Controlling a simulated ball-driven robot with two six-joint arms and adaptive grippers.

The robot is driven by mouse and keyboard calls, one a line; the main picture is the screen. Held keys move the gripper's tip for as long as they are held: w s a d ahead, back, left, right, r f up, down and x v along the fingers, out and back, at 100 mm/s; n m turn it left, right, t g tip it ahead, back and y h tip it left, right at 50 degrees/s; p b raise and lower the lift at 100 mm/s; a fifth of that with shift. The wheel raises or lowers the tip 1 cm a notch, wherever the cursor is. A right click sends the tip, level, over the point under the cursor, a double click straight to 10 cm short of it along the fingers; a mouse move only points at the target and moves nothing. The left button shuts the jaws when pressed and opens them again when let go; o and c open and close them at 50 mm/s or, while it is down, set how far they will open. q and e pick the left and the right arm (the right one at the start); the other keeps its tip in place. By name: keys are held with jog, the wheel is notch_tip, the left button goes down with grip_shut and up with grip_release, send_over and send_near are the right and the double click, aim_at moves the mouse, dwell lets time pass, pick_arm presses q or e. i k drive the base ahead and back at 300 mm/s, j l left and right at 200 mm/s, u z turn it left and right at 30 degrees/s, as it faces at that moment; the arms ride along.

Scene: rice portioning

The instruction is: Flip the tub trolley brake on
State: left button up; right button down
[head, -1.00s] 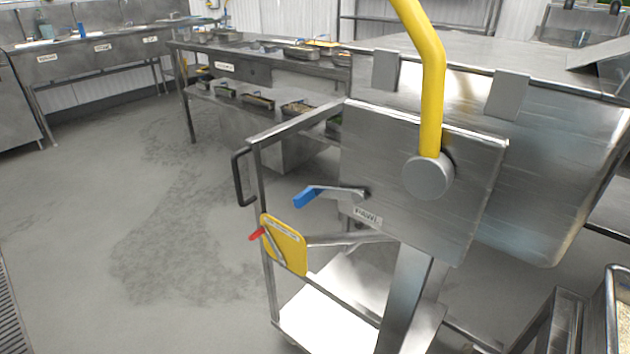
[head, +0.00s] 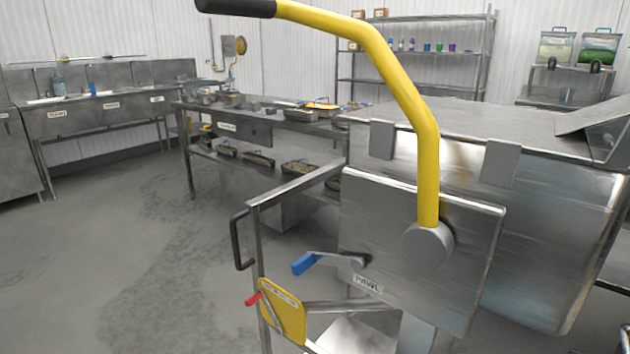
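The tub trolley stands close in front of me, with its large steel tub (head: 560,270) at the right and a metal frame with a black push handle (head: 240,240) at the left. A yellow brake plate (head: 284,312) with a red-tipped lever (head: 254,299) is on the frame's left post. The red tip points to the upper left. A blue-handled lever (head: 304,263) sits beside a label reading PAWL. A yellow bent crank bar (head: 405,90) with a black grip rises from a round hub (head: 427,246). Neither of my grippers is in view.
A steel work table (head: 232,128) with pans and a lower shelf stands behind the trolley. Sinks (head: 90,110) line the left wall. A shelf rack (head: 420,52) stands at the back. The grey floor (head: 110,260) left of the trolley is clear.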

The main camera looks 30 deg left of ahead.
aim_at(278, 329)
jog(key=u, duration=1.35)
